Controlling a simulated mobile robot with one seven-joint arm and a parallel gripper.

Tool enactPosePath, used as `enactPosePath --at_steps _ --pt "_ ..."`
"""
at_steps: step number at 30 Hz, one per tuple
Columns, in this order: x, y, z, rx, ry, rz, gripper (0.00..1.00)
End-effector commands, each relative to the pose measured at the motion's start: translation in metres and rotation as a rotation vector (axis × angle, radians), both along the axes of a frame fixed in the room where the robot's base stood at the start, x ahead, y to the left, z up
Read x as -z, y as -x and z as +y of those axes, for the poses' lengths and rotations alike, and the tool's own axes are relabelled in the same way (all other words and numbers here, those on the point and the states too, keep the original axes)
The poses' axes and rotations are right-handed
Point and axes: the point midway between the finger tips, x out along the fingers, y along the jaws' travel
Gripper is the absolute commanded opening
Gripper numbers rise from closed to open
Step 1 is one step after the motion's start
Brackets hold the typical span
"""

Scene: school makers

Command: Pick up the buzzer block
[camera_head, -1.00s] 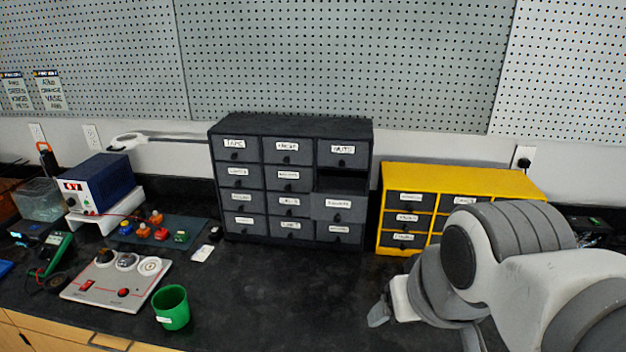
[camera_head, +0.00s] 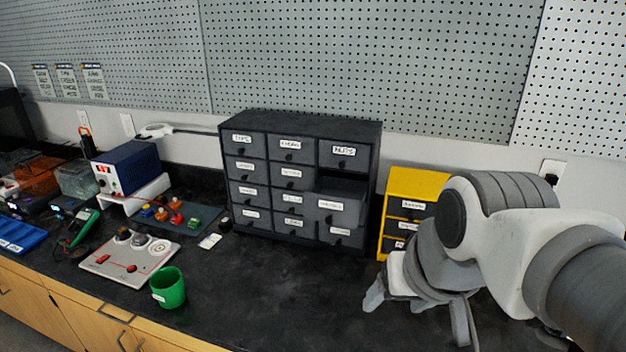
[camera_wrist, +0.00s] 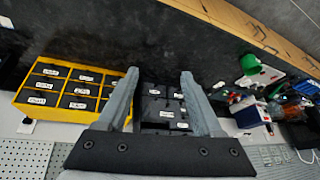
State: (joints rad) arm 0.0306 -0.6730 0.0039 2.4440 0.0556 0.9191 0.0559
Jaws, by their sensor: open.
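Several small coloured blocks, orange, red, green and blue-yellow, sit together on a dark mat (camera_head: 187,226) left of the grey drawer cabinet. One of them may be the buzzer block, but they are too small to tell which. My gripper (camera_head: 415,303) is at the right, low over the bench in front of the yellow cabinet, far from the blocks. In the wrist view my gripper (camera_wrist: 160,78) is open, with nothing between its fingers. The blocks are too small to make out clearly there.
A grey drawer cabinet (camera_head: 231,192) has one drawer (camera_head: 337,208) pulled partly out. A yellow cabinet (camera_head: 415,182) stands right of it. A green cup (camera_head: 168,289) and a switch panel (camera_head: 108,263) lie in front of the mat. A blue power supply (camera_head: 127,170) stands behind. The middle bench is clear.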

Motion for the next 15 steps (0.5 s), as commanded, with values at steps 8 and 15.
enactPosePath --at_steps 8,15 --pt "-0.010 -0.054 0.007 0.277 -0.240 0.140 0.67" --pt "-0.013 -0.112 0.006 0.524 -0.464 0.265 0.67"
